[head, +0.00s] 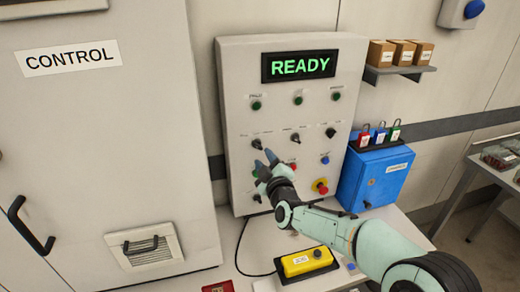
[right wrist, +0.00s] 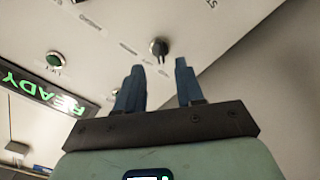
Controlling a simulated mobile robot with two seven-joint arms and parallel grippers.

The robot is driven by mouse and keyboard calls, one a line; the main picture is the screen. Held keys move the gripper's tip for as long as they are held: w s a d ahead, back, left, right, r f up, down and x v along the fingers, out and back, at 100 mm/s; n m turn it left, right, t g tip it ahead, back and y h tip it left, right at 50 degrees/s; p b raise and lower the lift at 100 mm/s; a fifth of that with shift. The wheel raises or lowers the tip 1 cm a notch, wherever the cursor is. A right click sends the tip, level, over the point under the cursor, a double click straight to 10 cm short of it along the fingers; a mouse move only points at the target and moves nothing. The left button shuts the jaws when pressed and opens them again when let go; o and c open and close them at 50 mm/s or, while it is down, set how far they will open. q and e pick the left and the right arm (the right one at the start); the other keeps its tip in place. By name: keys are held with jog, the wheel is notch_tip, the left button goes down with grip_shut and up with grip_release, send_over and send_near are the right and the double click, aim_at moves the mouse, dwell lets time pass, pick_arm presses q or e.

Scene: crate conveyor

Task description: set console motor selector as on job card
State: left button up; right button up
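The console (head: 235,80) is an upright light-grey panel whose green display (head: 298,66) reads READY. Across its middle is a row of black selectors: a left one (head: 256,143), a middle one (head: 295,138) and a right one (head: 331,132). Their labels are too small to read, so I cannot tell which is the motor selector. My right gripper (head: 264,158) is just below the left selector, close to the panel. In the right wrist view its two fingers are apart and empty, and a black selector (right wrist: 158,48) shows just beyond the gap between the tips. No job card is readable. My left gripper is out of view.
Green lamps (head: 298,100) sit above the selectors. A red emergency button (head: 320,186) and blue button (head: 325,160) are lower right. A blue box (head: 375,178) with padlocks stands right of the console. A yellow pendant (head: 307,262) with a cable lies in front.

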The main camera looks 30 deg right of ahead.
aim_at(259, 148)
jog(key=x, duration=0.5)
jog(key=shift+w+p, duration=0.25)
jog(key=shift+p, duration=0.15)
grip_shut()
